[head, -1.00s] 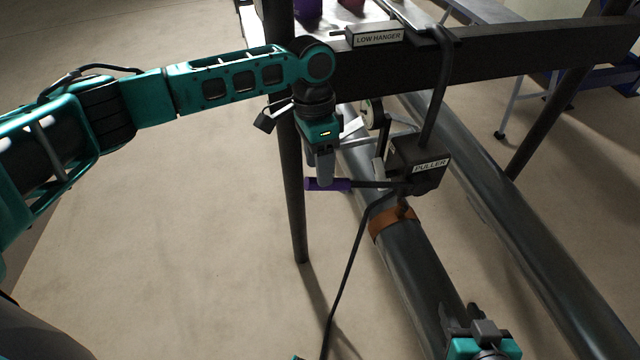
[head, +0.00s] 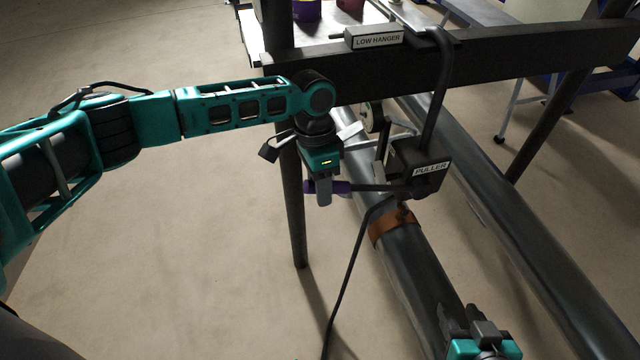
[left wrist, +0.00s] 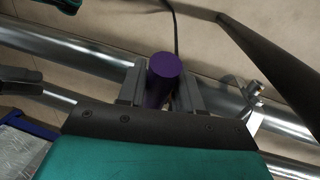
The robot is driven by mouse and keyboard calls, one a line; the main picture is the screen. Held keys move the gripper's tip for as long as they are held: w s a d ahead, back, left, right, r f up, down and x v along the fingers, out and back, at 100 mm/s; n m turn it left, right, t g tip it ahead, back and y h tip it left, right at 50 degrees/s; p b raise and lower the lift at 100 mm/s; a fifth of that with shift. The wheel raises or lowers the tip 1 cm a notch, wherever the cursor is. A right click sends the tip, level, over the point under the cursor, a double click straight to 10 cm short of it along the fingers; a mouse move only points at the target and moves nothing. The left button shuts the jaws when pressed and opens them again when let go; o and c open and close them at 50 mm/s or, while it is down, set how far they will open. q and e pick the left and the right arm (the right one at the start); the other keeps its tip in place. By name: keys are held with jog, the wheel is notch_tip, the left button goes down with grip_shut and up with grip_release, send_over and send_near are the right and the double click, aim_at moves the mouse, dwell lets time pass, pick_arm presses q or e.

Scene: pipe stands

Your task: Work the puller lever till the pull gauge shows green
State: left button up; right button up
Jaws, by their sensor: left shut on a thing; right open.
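The puller (head: 420,163) is a dark box labelled PULLER, hung from a curved hook over the dark beam. Its lever (head: 372,188) points left and ends in a purple grip (head: 342,187). My left gripper (head: 323,192) is shut on the purple grip; the left wrist view shows the round purple end (left wrist: 164,72) between the two fingers. A round dial (head: 374,115), seen nearly edge-on, is behind the puller; its colour reading cannot be told.
The beam (head: 520,58) with a LOW HANGER label (head: 375,39) crosses above, on dark legs (head: 292,200). Two metal pipes (head: 425,270) run below, one with an orange band (head: 391,224). A black cable hangs from the puller. Floor at the left is clear.

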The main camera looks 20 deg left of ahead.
pick_arm(q)
grip_shut()
jog(key=shift+f, duration=0.1)
